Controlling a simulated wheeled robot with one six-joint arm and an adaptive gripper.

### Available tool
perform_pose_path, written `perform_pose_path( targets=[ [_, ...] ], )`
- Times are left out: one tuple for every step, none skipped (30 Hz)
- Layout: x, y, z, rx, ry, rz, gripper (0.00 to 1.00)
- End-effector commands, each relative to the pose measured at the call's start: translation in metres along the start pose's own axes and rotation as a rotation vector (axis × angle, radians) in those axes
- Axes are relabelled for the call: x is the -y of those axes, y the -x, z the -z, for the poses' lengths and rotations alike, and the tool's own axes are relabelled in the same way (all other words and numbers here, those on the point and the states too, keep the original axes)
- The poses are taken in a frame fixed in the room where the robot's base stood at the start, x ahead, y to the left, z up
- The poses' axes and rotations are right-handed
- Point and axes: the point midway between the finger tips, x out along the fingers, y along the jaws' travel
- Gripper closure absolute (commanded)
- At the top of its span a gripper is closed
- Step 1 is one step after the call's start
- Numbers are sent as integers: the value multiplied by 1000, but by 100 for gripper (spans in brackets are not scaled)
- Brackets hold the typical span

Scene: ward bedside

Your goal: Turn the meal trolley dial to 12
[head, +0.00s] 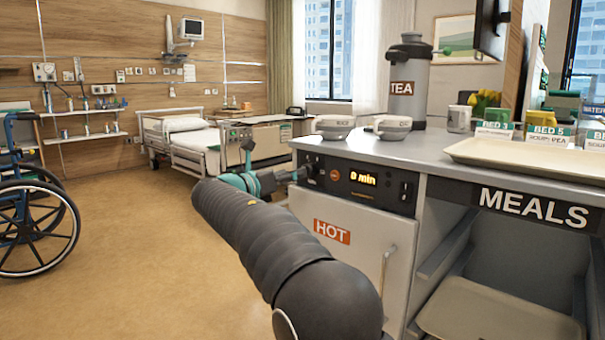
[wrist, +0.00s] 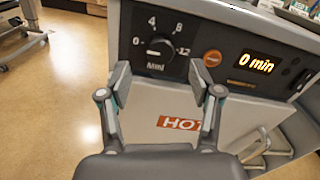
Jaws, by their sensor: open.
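The meal trolley dial (wrist: 160,50) is a round black knob on the trolley's dark front panel, marked 0, 4, 8 and 12 with "Min" below. A short white mark on the knob lies on its left side, toward the 0. The display (wrist: 257,62) reads "0 min"; it also shows in the head view (head: 363,179). My gripper (wrist: 159,78) is open and empty. Its two fingers point at the panel, one on each side of the dial in the wrist view, and appear short of it. In the head view my gripper (head: 272,180) is left of the panel.
An orange button (wrist: 212,58) sits between dial and display. Below is the white HOT door (head: 350,255) with a vertical handle (head: 387,262). Bowls and a TEA urn (head: 408,80) stand on the trolley top. A wheelchair (head: 35,215) is far left; the floor between is clear.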

Motion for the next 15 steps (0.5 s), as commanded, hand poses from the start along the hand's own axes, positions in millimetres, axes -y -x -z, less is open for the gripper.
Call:
perform_pose_path(
  targets=[
    [0,-11,1,-1,0,2,36],
    [0,-16,1,-1,0,2,36],
    [0,-22,2,-1,1,3,36],
    [0,-27,1,-1,1,2,36],
    [0,-30,1,-1,0,2,36],
    [0,-35,1,-1,-1,1,36],
    [0,-38,1,-1,-1,2,36],
    [0,-41,1,-1,0,1,36],
    [0,-45,1,-2,0,1,36],
    [0,-47,1,-1,0,1,36],
    [0,-49,1,-1,0,0,36],
    [0,-50,1,-1,0,0,36],
    [0,-51,0,-1,0,0,36],
    [0,-52,0,-1,0,0,36],
    [0,-52,0,-1,1,-1,36]
  ],
)
